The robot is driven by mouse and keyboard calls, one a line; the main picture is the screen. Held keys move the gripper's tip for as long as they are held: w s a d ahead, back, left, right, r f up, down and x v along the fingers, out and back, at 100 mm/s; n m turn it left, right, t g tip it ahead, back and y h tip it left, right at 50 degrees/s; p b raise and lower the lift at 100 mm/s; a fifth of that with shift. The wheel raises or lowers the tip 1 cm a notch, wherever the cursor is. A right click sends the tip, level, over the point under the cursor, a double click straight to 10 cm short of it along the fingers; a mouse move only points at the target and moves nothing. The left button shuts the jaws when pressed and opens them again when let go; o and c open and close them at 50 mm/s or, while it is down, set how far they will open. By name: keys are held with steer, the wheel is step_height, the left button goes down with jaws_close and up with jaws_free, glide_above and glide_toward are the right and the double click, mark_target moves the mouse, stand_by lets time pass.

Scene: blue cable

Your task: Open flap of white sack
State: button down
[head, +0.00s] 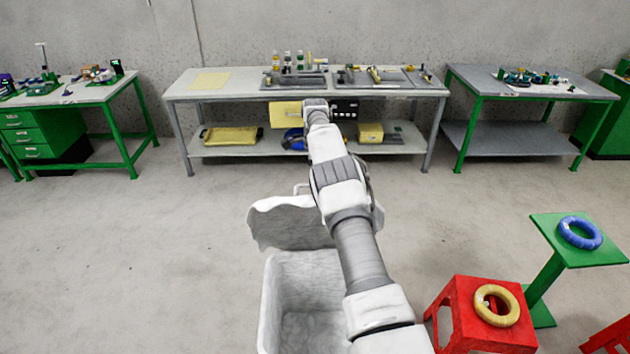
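The white sack (268,300) stands on the floor at the bottom centre of the head view, with its top open and part of its pale inside showing. Its flap (283,226) is raised at the far side of the opening, swung away from it. A small pale loop (302,188) shows at the flap's upper edge. My arm runs up from the bottom right across the sack's right side and hides part of the sack and flap. No gripper fingers show, so I cannot tell where my gripper is relative to the flap.
A red stool (458,300) with a yellow cable coil (497,306) stands to the right. A green stand (547,224) with a blue coil (580,232) is beyond it. A long workbench (232,97) stands at the back wall. The floor left of the sack is clear.

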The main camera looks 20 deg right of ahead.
steer(key=shift+f, duration=0.3)
steer(key=c, duration=0.8)
jaws_free()
steer(key=shift+w, duration=0.1)
steer(key=shift+c, duration=0.2)
steer(key=shift+r, duration=0.1)
